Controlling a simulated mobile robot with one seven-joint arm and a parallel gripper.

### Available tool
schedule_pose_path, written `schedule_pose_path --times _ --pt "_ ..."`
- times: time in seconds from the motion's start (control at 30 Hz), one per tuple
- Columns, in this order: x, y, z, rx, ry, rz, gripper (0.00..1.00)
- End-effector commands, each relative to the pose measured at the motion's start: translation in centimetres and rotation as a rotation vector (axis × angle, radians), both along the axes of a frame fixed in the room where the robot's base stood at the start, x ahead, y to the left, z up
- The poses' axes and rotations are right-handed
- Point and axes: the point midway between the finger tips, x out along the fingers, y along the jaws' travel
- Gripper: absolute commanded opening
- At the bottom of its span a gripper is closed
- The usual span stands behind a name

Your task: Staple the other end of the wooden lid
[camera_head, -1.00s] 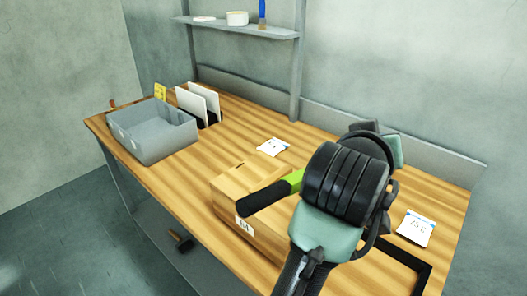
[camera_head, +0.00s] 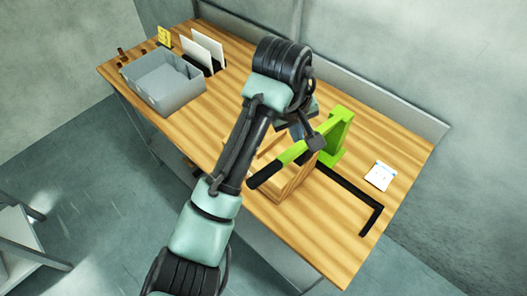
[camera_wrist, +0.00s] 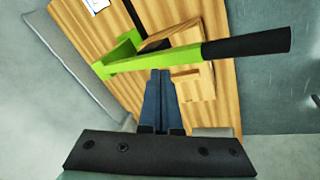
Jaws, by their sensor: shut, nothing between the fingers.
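A green stapler (camera_head: 337,137) with a long black-ended lever (camera_head: 268,172) stands at the table's right half. In the wrist view its green arm (camera_wrist: 150,62) and black handle (camera_wrist: 248,46) cross above my fingers. The wooden box (camera_head: 292,188) with its lid sits under the lever, partly hidden by my arm; it also shows in the wrist view (camera_wrist: 207,84). My gripper (camera_wrist: 161,73) is shut and empty, its dark fingertips close to the green lever and beside the box. I cannot tell whether they touch. The staples and lid ends are not clear.
A grey bin (camera_head: 163,100) stands on the wooden table's left part, with upright white panels (camera_head: 203,50) behind it. A black angled frame (camera_head: 372,212) and a white printed card (camera_head: 381,175) lie at the right. The table's right front is mostly clear.

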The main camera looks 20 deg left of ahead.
Motion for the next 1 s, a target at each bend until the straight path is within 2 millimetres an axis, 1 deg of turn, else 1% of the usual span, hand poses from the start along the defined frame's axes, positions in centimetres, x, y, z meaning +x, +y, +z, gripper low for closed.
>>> schedule_pose_path --times 0.03,0.3,0.43,0.63,1.0 --pt "-0.8 0.8 1.8 -0.003 0.049 0.025 0.00" --pt "-5.1 3.7 4.0 -0.018 0.280 0.146 0.00" --pt "-6.6 4.6 4.6 -0.020 0.352 0.184 0.00" --pt "-7.5 5.1 4.8 -0.023 0.396 0.210 0.00" --pt "-7.5 5.1 4.6 -0.023 0.397 0.210 0.00"
